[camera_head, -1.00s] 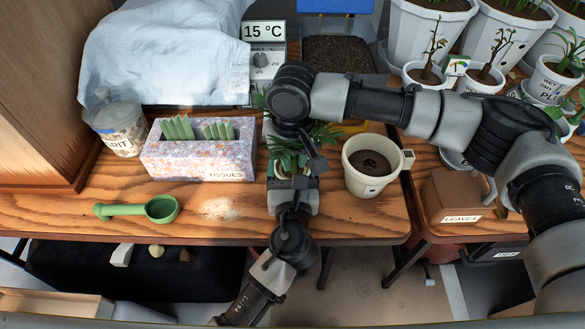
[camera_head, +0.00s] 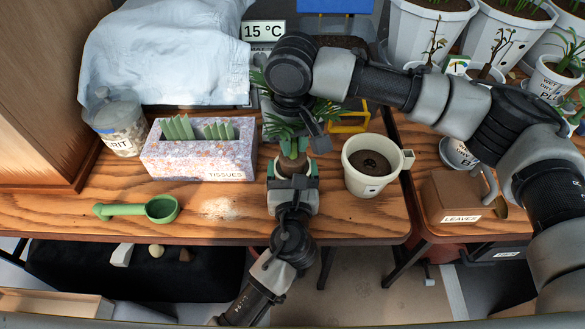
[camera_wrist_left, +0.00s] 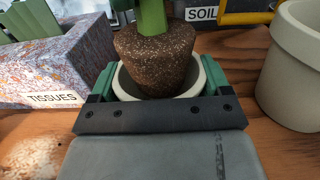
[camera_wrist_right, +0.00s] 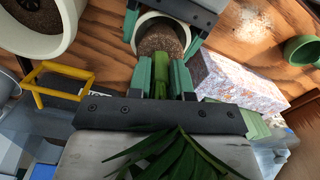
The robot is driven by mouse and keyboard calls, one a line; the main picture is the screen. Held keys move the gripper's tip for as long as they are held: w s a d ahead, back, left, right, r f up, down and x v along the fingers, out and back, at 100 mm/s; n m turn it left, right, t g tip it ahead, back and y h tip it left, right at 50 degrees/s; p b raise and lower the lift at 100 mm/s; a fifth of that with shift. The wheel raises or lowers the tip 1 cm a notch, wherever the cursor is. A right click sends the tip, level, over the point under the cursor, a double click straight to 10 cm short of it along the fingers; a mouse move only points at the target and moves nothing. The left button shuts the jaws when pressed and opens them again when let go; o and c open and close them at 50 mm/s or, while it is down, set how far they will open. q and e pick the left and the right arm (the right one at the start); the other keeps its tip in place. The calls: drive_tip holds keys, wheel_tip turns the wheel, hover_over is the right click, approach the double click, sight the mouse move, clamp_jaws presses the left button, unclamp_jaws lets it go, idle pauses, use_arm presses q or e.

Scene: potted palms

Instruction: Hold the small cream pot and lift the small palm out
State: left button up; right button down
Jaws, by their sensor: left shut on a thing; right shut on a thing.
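The small cream pot (camera_wrist_left: 126,86) stands on the table, with my left gripper (camera_head: 292,184) shut around it, a green finger on each side. The small palm (camera_head: 290,128) is upright above it. Its brown root ball (camera_wrist_left: 155,62) is largely above the pot rim, the lower end still inside the rim. My right gripper (camera_wrist_right: 160,78) is shut on the palm's green stem, just above the root ball. The fronds (camera_wrist_right: 170,158) spread under my right wrist. In the head view my right arm hides part of the fronds.
A larger cream pot (camera_head: 352,178) with a hole in its soil stands close at right. A tissue box (camera_head: 200,165) is close at left. A green scoop (camera_head: 160,208) and spilled white grains (camera_head: 220,208) lie at front left. A yellow frame (camera_head: 350,122) stands behind.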

drive_tip(key=shift+r, duration=2.4)
use_arm(q)
drive_tip(key=o, duration=0.8)
drive_tip(key=shift+o, duration=0.2)
drive_tip(key=shift+s, duration=0.1)
drive_tip(key=s, duration=1.1)
drive_tip(key=shift+s+d, duration=0.1)
drive_tip(key=shift+s, duration=0.3)
drive_tip(key=shift+s+f, duration=0.1)
use_arm(e)
drive_tip(key=shift+s+f, duration=0.1)
